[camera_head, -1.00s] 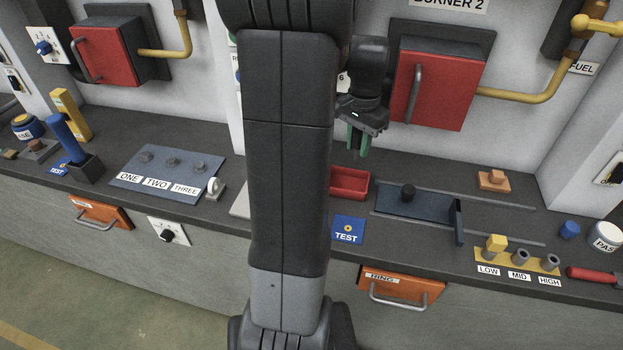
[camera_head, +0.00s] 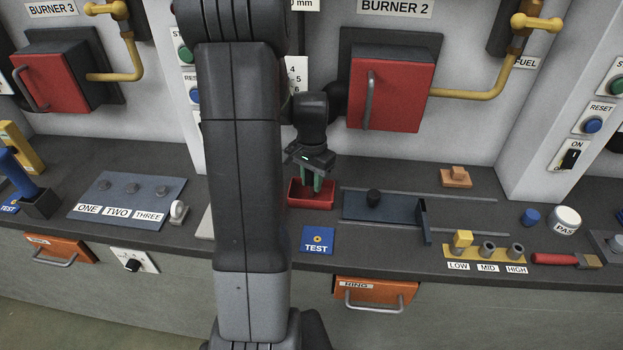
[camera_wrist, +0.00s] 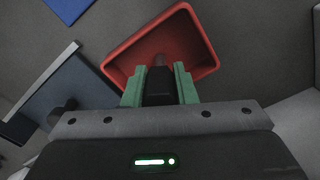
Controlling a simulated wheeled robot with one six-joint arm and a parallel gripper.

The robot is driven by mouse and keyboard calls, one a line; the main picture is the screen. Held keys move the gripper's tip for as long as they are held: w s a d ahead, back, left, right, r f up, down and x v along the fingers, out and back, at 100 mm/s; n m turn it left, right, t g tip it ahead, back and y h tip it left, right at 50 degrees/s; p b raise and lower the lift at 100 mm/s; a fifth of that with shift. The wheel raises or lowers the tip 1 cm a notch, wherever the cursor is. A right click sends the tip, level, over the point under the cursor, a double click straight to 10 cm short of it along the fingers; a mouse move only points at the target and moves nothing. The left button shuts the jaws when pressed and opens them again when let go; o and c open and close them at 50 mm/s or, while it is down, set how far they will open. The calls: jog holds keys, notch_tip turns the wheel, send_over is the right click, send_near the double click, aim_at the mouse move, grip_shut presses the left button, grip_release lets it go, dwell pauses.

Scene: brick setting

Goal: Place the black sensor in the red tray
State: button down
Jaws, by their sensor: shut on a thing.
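The red tray (camera_head: 323,198) sits on the dark counter, just right of my arm in the head view. My gripper (camera_head: 316,184) points down over it, with its green fingertips at the tray's opening. In the wrist view my gripper (camera_wrist: 160,84) is shut on the black sensor (camera_wrist: 160,82), a dark piece between the two green fingers. The sensor overlaps the inside of the red tray (camera_wrist: 205,45) in that view. Whether it touches the tray floor I cannot tell. In the head view the sensor is hard to make out.
A blue sliding plate with a black knob (camera_head: 374,197) stands right of the tray. A blue TEST pad (camera_head: 318,240) lies in front of it. The red burner door (camera_head: 392,90) is on the wall behind. Further right is a yellow LOW/MID/HIGH stand (camera_head: 490,256).

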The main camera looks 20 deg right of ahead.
jog(key=shift+f, duration=0.1)
jog(key=c, duration=1.2)
grip_release()
jog(key=shift+o, duration=0.2)
notch_tip(320, 180, up, 12)
jog(key=shift+r, duration=0.2)
